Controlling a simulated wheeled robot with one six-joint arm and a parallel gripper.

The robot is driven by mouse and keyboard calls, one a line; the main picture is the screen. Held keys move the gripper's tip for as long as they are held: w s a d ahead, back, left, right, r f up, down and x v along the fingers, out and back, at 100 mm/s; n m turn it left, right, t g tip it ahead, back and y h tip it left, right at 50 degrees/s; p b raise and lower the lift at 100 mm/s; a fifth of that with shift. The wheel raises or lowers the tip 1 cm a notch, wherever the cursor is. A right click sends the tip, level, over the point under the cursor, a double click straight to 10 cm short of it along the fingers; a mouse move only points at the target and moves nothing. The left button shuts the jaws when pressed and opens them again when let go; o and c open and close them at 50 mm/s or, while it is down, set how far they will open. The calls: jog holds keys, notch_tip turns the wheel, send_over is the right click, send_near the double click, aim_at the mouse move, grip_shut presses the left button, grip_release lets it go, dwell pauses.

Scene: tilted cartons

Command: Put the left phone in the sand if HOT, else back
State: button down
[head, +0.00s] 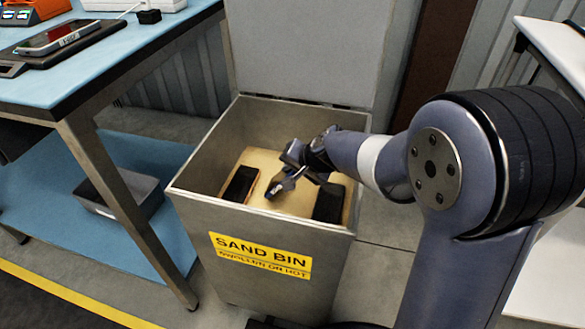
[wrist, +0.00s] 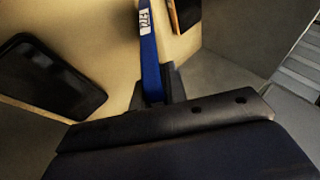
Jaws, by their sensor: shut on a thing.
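My gripper (head: 298,172) is inside the sand bin (head: 262,256), above the pale sand (head: 270,203). It is shut on a blue phone, seen edge-on with a small white label in the wrist view (wrist: 150,55). The label is too small to read surely. One dark phone (head: 241,183) lies in the sand at the bin's left, and another dark phone (head: 328,203) lies at its right. The wrist view also shows a dark phone at left (wrist: 48,75) and part of another at top right (wrist: 187,12). A further phone (head: 60,36) lies on a dark flat device on the blue bench.
The bin's lid (head: 302,50) stands open behind it. The blue bench (head: 128,50) at left carries an orange device (head: 30,10) and a black plug (head: 149,16). A grey tray (head: 118,193) sits on the lower shelf. A white-topped table (head: 556,50) is at right.

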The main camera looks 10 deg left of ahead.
jog(key=shift+f+b, duration=0.8)
jog(key=shift+b, duration=0.05)
dwell(0.6)
jog(key=c, duration=1.3)
grip_release()
jog(key=shift+c, duration=0.2)
jog(key=s+d+r+p, duration=0.2)
jog(key=r+p, duration=0.4)
jog(key=r, duration=0.3)
jog(key=s+d+r+p, duration=0.3)
jog(key=r+p, duration=0.3)
jog(key=r, duration=0.3)
jog(key=shift+p, duration=0.3)
